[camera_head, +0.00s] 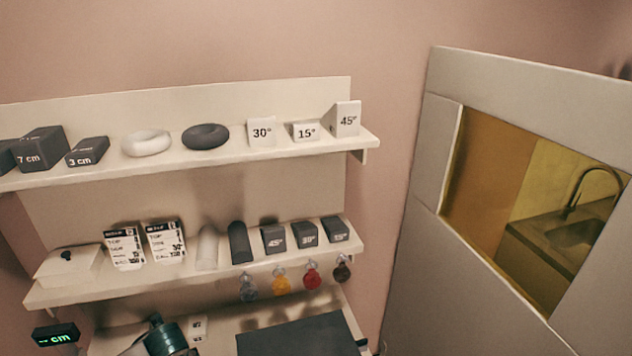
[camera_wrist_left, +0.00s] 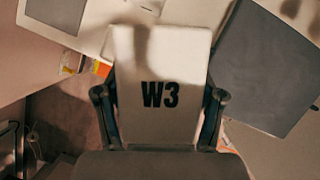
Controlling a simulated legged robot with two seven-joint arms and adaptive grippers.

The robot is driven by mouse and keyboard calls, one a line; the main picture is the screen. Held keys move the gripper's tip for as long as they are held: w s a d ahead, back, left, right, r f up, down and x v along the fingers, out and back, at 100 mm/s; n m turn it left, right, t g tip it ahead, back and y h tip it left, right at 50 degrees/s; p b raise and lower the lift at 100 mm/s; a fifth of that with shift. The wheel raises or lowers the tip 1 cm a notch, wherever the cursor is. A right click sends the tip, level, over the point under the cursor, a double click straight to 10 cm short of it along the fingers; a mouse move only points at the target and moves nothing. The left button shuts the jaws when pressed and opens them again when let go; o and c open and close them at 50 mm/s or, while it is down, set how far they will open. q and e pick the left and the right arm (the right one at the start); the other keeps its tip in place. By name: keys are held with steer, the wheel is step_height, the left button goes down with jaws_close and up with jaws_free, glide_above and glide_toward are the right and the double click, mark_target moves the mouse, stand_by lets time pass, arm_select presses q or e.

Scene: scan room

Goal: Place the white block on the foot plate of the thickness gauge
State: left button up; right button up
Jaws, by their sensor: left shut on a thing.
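The white block (camera_wrist_left: 160,62), marked "W3", fills the middle of the left wrist view. My left gripper (camera_wrist_left: 160,98) is shut on it, with one dark finger along each side. A small black display (camera_head: 55,335) with green "-- cm" shows at the lower left of the head view; it appears to belong to the thickness gauge. I cannot make out the gauge's foot plate in either view. My right gripper is not in view.
An upper shelf (camera_head: 200,165) holds dark and white blocks and two rings. A middle shelf (camera_head: 200,277) holds cards, cylinders, angle blocks and a white box (camera_head: 70,265). A dark flat panel (camera_head: 295,337) lies below; it also shows in the wrist view (camera_wrist_left: 265,75). A windowed panel (camera_head: 420,170) stands right.

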arm_select(q)
steer(key=shift+d+f+n, duration=0.15)
steer(key=shift+d+n, duration=0.4)
steer(key=shift+n, duration=0.15)
steer(key=d+n+g+h, duration=0.1)
steer(key=d+n+g, duration=0.3)
steer(key=n, duration=0.9)
steer(key=w+d+f+n+g+h, duration=0.1)
steer(key=d+n+g, duration=0.3)
steer(key=d+n, duration=0.7)
steer(key=shift+f+n+h, duration=0.3)
steer(key=shift+n+h, duration=0.1)
steer(key=shift+n, duration=0.8)
